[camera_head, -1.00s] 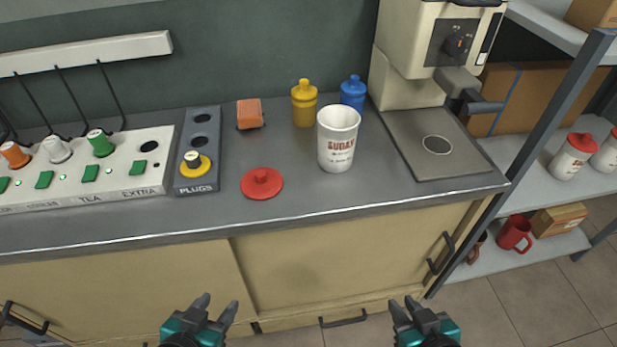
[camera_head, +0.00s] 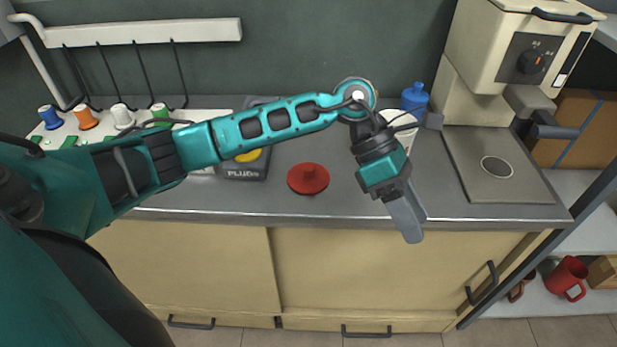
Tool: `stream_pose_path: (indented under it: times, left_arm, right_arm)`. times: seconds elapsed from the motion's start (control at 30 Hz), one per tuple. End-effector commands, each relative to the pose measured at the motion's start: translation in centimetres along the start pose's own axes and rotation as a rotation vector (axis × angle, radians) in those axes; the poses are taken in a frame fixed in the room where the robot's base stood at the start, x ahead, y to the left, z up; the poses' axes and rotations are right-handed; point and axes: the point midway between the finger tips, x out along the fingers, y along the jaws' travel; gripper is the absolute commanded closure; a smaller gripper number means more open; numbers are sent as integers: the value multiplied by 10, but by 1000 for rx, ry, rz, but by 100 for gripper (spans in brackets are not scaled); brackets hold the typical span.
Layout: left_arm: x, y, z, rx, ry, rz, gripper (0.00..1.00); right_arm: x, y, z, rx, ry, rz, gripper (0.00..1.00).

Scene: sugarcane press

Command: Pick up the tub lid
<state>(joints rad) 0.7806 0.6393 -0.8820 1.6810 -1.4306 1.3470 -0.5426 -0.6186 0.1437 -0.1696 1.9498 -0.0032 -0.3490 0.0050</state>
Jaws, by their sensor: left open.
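The white tub (camera_head: 400,122) stands behind my left wrist and is mostly hidden. My right gripper is out of the frame.
A blue bottle (camera_head: 415,97) stands behind the tub. The press machine (camera_head: 500,75) with its metal plate (camera_head: 500,190) is at the right. A grey plugs box (camera_head: 245,173) and a switch panel sit at the left, partly behind my arm. Counter around the lid is clear.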

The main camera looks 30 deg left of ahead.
Motion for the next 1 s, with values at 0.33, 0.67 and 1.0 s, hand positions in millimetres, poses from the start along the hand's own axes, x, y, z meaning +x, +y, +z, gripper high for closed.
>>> stream_pose_path:
  times: [0.33,0.67,1.0]
  left_arm:
    - [-176,65,-81,109,787,370,44]
    - [-186,78,-115,81,892,406,44]
    - [-162,95,-145,84,888,409,44]
  right_arm:
    - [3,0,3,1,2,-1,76]
    - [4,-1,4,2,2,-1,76]
    - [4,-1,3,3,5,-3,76]
